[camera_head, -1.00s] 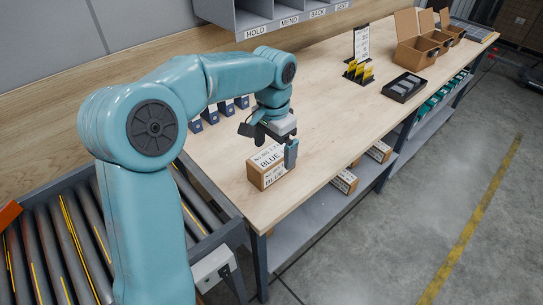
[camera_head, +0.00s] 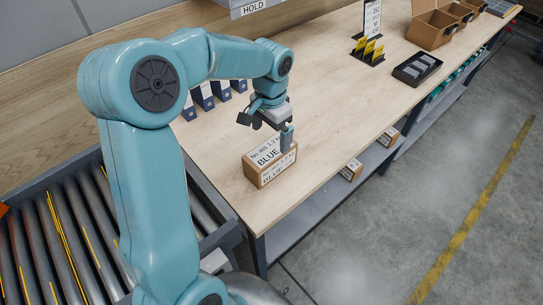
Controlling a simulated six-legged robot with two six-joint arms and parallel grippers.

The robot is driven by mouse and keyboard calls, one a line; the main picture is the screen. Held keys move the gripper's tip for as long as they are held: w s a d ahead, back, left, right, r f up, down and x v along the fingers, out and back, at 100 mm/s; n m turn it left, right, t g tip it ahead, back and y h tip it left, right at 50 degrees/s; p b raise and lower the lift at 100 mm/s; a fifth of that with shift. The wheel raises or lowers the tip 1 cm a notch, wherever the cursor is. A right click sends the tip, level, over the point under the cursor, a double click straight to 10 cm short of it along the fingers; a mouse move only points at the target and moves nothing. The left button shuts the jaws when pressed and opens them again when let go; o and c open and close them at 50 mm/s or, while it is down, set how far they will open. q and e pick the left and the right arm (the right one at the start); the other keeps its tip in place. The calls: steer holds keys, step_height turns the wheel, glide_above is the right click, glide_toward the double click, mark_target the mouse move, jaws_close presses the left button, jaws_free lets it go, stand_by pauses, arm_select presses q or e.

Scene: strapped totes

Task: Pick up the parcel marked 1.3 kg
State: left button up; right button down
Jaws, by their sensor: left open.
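The parcel (camera_head: 268,166) is a small brown box with white labels, reading "No 465 1.3 kg" and "BLUE" on top. It sits flat on the wooden bench top near its front left corner. My left gripper (camera_head: 268,133) is open and empty at the parcel's far side, pointing down. One finger shows over the parcel's right end; the other is at the upper left. Whether a finger touches the parcel cannot be told. My right gripper is not in view.
The wooden bench (camera_head: 330,110) is clear to the right of the parcel. Small dark blue holders (camera_head: 205,97) stand behind my left arm. A black tray (camera_head: 416,70), yellow cards (camera_head: 372,50) and open cartons (camera_head: 432,30) stand farther back. A roller conveyor (camera_head: 65,245) lies at left.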

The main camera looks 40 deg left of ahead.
mark_target(270, 149)
arm_select(q)
steer(key=f, duration=0.3)
steer(key=f+p, duration=0.1)
steer(key=f, duration=0.4)
steer(key=shift+a+f+p, duration=0.3)
steer(key=shift+p, duration=0.1)
steer(key=shift+w+f, duration=0.15)
steer(key=shift+f, duration=0.1)
steer(key=shift+d, duration=0.1)
steer(key=shift+r, duration=0.15)
steer(key=c, duration=1.5)
jaws_close()
